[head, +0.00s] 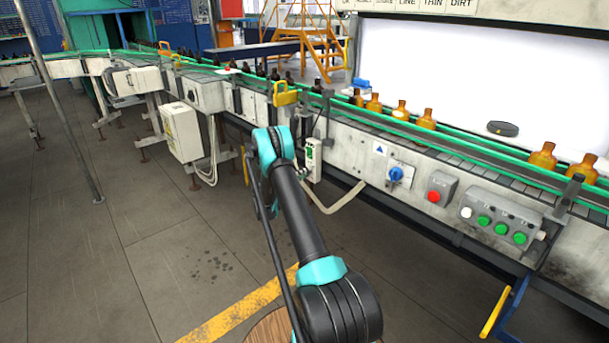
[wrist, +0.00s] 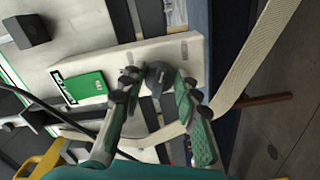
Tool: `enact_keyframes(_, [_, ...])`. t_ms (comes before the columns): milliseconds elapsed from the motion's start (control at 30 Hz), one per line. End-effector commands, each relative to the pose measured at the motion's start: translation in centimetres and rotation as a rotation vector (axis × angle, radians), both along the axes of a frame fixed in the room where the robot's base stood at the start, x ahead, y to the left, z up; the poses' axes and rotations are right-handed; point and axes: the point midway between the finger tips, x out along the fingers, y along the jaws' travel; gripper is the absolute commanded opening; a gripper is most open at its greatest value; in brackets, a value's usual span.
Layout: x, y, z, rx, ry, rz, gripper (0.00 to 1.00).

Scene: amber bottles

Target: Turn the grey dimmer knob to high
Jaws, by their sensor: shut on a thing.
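The grey dimmer knob (wrist: 157,74) sits on the face of a white box (wrist: 172,50) with a green label (wrist: 85,88). In the wrist view my gripper (wrist: 158,82) has one finger on each side of the knob and is shut on it. The knob is partly hidden by the fingertips, and its pointer setting cannot be read. In the head view the white box (head: 314,155) hangs on the front of the conveyor, just right of my arm's end. The knob is too small to make out clearly there.
A blue rotary switch (head: 396,174), a red button (head: 434,196) and a panel of green buttons (head: 502,222) are to the right along the conveyor. Amber bottles (head: 427,119) stand on the belt above. A pale conduit (wrist: 245,75) runs close beside the gripper.

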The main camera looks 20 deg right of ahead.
Motion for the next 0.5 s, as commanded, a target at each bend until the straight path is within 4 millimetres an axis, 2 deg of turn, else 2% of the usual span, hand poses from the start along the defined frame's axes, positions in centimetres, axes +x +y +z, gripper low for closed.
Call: enact_keyframes(500, [-0.08,0.08,-0.21,0.049,-0.127,-0.002,0.03])
